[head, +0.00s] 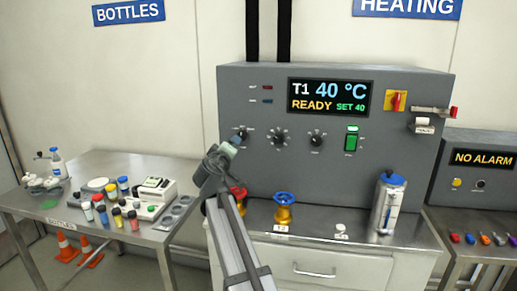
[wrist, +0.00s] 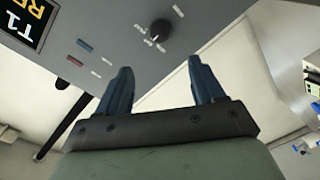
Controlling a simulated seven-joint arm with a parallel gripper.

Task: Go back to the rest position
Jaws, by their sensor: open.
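My gripper (wrist: 158,88) shows in the wrist view with its two blue fingers spread apart and nothing between them. In the head view my gripper (head: 232,143) is in front of the left part of the grey heating panel (head: 250,90), close to its leftmost black knob, which it partly covers. In the wrist view a black knob (wrist: 160,29) is on the panel beyond the fingertips. The panel's display (head: 329,97) reads T1 40 °C, READY, SET 40. My arm partly hides the red-handled valve below.
A blue-handled valve (head: 284,207) and a blue-capped cylinder (head: 388,203) stand on the ledge under the panel. At left is the bottles table (head: 105,165) with several small bottles and a white device (head: 157,189). At right a box display (head: 483,158) reads NO ALARM.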

